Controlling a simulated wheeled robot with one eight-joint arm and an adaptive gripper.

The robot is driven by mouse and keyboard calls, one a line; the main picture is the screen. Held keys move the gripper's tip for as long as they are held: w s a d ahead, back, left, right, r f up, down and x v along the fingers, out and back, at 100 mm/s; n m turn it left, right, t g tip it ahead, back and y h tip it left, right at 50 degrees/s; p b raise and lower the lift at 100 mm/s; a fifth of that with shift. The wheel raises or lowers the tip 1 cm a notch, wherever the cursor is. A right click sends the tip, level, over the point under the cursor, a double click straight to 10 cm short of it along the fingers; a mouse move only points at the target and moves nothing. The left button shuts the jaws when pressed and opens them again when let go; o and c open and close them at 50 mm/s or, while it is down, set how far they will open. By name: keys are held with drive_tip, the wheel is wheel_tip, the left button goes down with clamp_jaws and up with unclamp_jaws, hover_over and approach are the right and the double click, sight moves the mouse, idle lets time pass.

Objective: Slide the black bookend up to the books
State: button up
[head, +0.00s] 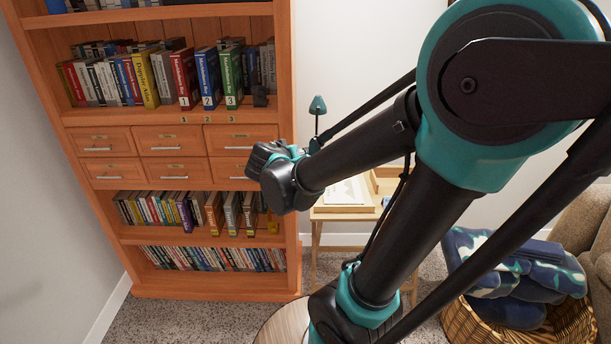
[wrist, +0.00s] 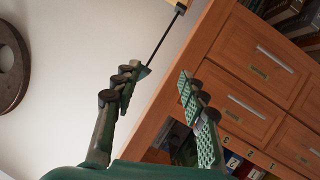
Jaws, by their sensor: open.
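The black bookend (head: 260,95) stands near the right end of the upper open shelf in the head view. To its left stand the red book 1 (head: 184,80), blue book 2 (head: 208,78) and green book 3 (head: 231,76). A small gap appears between the green book and the bookend. My gripper (head: 258,155) is below the bookend, in front of the drawers' right end. In the wrist view my gripper (wrist: 157,88) is open, with nothing between its fingers. The numbered books show at that view's bottom; I cannot clearly make out the bookend there.
The wooden bookcase (head: 285,60) has drawers (head: 176,142) under that shelf and more books below. More books stand behind the numbered ones. A wicker basket (head: 570,325) with blankets stands at lower right.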

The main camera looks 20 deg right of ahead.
drive_tip(key=s+d+f+g, duration=0.2)
drive_tip(key=s+f, duration=0.1)
drive_tip(key=f, duration=0.2)
drive_tip(key=shift+s+d+f+g+y, duration=0.15)
drive_tip(key=shift+s+f+g+y, duration=0.15)
drive_tip(key=shift+s, duration=0.1)
drive_tip(key=shift+r, duration=0.1)
drive_tip(key=n+t+y, duration=0.1)
drive_tip(key=t, duration=0.7)
approach(260, 94)
drive_tip(key=x, duration=0.8)
drive_tip(key=shift+w, duration=0.15)
drive_tip(key=shift+c, duration=0.6)
clamp_jaws()
